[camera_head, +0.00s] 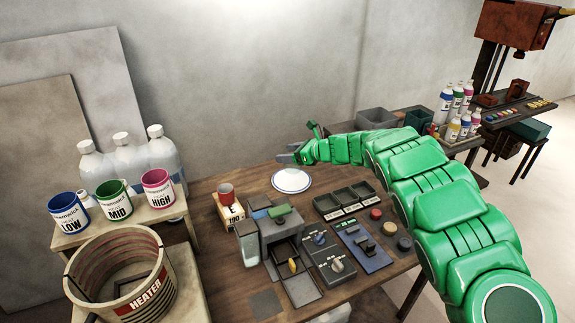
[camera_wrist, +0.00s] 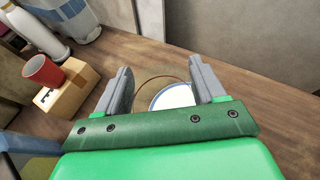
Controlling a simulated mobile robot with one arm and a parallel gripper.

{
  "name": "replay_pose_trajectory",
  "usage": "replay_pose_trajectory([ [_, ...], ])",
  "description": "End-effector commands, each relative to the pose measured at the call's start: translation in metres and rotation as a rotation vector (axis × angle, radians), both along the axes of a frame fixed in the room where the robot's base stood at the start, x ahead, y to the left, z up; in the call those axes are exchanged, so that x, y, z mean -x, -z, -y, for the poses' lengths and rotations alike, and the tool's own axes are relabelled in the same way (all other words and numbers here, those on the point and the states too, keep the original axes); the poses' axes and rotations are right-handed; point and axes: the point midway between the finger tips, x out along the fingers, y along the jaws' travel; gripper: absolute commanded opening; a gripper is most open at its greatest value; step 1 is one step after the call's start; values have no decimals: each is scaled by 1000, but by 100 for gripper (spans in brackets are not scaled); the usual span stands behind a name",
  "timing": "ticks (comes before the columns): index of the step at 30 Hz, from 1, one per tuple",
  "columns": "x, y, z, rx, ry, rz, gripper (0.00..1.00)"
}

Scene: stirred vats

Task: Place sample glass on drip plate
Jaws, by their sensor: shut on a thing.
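The drip plate, a white round plate with a blue rim (camera_head: 291,181), lies on the wooden table. It also shows in the wrist view (camera_wrist: 176,97), partly hidden by my right finger and palm. My gripper (camera_head: 288,156) is just beyond and above the plate in the head view. In the wrist view my gripper (camera_wrist: 161,75) has its grey fingers apart, shut on a clear glass. Only a thin, curved brownish rim of the sample glass (camera_wrist: 152,78) shows between the fingers. I cannot make out the glass in the head view.
A red cup (camera_head: 226,189) stands on a cardboard box (camera_head: 230,212) left of the plate. A grey device (camera_head: 281,231), a dark divided tray (camera_head: 344,200) and control panels (camera_head: 329,258) stand nearer. Bare table (camera_wrist: 240,95) lies right of the plate in the wrist view.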

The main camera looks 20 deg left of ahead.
Motion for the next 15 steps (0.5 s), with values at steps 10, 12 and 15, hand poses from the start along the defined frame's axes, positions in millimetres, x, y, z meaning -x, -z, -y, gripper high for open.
replay_pose_trajectory([
  [10, -17, 24, -10, -1, 2, -1, 27],
  [12, -20, 27, -12, -1, 0, -1, 27],
  [15, -23, 31, -13, -2, 2, -1, 27],
])
